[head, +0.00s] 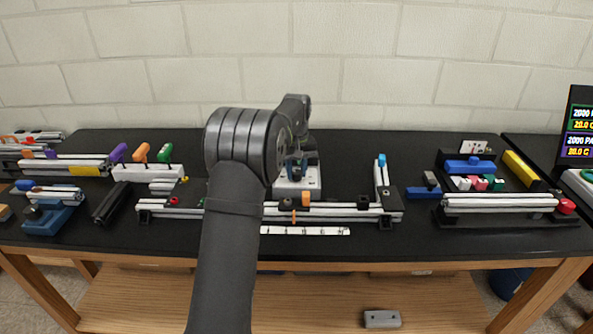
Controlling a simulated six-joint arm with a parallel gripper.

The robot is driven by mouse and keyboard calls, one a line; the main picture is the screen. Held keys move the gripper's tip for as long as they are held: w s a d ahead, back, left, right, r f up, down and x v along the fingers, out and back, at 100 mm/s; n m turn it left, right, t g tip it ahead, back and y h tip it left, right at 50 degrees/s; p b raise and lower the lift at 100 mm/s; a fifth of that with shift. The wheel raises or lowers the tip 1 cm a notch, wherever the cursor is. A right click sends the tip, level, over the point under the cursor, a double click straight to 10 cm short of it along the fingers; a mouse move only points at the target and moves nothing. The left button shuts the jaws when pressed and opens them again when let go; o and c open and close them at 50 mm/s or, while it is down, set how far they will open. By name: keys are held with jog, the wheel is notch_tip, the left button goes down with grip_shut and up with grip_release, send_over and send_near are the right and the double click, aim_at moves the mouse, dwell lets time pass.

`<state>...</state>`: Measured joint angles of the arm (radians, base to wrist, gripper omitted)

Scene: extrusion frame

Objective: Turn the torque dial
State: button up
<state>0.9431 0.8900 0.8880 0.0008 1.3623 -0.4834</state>
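My arm rises from the bottom of the head view and bends over the middle of the bench. My gripper seems to be behind the wrist, low over a light grey block (298,190) with dark and blue parts on it. Its fingertips cannot be made out against these parts. I cannot tell whether it touches anything. No part can be surely read as the torque dial. A small dark round knob (286,203) and an orange piece (306,198) sit on the front of the middle extrusion frame (345,212).
A black bench top (420,238) holds the fixtures. Left stand purple, orange and green handles (141,152) and a blue clamp-like device (52,217). Right is a fixture with a red knob (566,206) and a yellow bar (520,170). A display (578,130) stands far right. A white marked strip (305,230) lies in front.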

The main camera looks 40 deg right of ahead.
aim_at(297, 171)
jog(key=shift+c, duration=0.6)
jog(key=shift+m, duration=0.4)
jog(key=m, duration=0.5)
jog(key=shift+m, duration=0.7)
jog(key=o, duration=1)
jog(key=shift+r, duration=0.1)
notch_tip(297, 171, up, 17)
jog(key=shift+r, duration=0.1)
